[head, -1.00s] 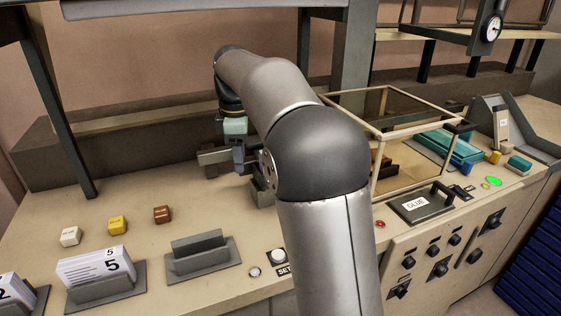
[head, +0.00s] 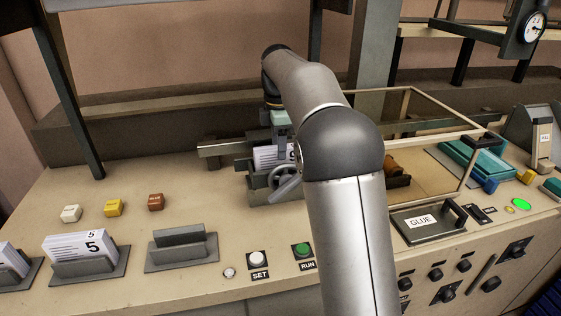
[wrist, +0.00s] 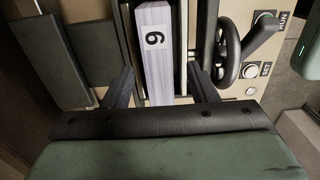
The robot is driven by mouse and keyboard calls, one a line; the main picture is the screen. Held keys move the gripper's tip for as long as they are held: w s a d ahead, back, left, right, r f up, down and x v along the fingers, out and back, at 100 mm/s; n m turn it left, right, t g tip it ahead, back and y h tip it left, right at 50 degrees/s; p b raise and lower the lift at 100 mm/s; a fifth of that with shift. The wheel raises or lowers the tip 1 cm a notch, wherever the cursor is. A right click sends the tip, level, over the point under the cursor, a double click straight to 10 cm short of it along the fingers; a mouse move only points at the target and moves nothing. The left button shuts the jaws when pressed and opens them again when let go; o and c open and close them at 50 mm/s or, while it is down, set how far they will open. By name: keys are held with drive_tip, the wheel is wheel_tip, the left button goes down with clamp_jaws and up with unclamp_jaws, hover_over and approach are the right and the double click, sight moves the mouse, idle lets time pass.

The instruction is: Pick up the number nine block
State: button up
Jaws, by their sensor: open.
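The number nine block (head: 266,158), a white stack of pages with a black digit, stands upright in a grey clamp (head: 262,189) with a handwheel. My arm partly covers it in the head view. In the wrist view the block (wrist: 155,60) shows its edge with the black digit. My gripper (wrist: 160,78) is open, with one finger to each side of the block's near end and visible gaps between. In the head view my gripper (head: 281,137) is above and behind the block, its fingers mostly hidden.
A number five block (head: 75,246) and an empty grey holder (head: 180,251) stand at front left. Three small coloured cubes (head: 113,208) lie behind them. A clear-sided case (head: 440,120) and a glue lid (head: 425,223) are right of my arm.

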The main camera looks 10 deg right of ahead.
sight(279, 162)
drive_tip(key=shift+f, duration=1.35)
clamp_jaws()
